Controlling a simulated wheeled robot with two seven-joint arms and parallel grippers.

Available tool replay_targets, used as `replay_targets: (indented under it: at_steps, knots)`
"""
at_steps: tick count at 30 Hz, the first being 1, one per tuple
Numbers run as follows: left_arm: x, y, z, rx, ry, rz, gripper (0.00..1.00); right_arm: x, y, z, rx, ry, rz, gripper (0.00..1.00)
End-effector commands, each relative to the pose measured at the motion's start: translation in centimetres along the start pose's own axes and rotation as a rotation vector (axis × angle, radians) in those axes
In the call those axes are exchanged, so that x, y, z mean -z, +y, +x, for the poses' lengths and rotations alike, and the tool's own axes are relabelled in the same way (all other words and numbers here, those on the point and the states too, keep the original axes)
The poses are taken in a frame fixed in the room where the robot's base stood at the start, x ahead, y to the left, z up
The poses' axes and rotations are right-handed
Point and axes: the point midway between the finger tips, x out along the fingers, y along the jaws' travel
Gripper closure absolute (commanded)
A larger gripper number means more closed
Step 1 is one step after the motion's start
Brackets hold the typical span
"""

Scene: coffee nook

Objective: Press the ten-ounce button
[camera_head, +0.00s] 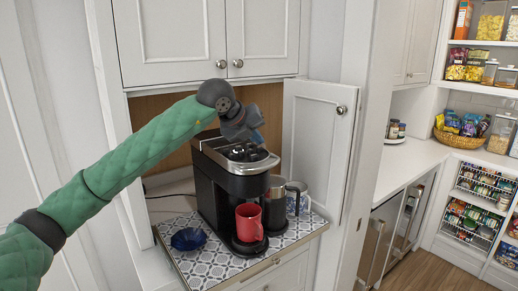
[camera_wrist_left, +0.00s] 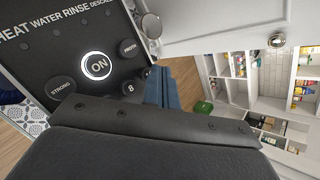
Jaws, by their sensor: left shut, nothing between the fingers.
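The black coffee maker (camera_head: 210,185) stands on a patterned mat on the counter, with a red mug (camera_head: 249,225) at its front. In the left wrist view its dark button panel (camera_wrist_left: 60,45) is tilted, with a lit ON button (camera_wrist_left: 98,66), a STRONG button (camera_wrist_left: 61,89) and an "8" button (camera_wrist_left: 130,88). A ten-ounce label cannot be read; part of the panel is hidden behind my gripper. My left gripper (camera_head: 256,139) is shut and empty above the machine's top. Its blue fingers (camera_wrist_left: 162,88) show beside the "8" button; contact cannot be told. My right gripper is out of view.
A blue bowl (camera_head: 188,239) sits left of the coffee maker. A dark canister (camera_head: 275,204) and a glass-like jar (camera_head: 297,197) stand to its right. An open cabinet door (camera_head: 315,150) is at the right, and upper cabinets (camera_head: 172,38) hang above the arm.

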Motion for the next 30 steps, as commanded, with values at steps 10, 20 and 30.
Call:
replay_targets:
  at_steps: [10,20,30]
  knots:
    - [0.19,0.18,0.26,0.000,0.000,0.000,1.00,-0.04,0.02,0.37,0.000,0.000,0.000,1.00]
    - [0.35,0.34,0.48,0.000,0.000,0.000,1.00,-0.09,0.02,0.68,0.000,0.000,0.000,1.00]
    - [0.52,0.51,0.71,0.000,0.000,0.000,1.00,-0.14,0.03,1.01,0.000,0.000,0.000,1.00]
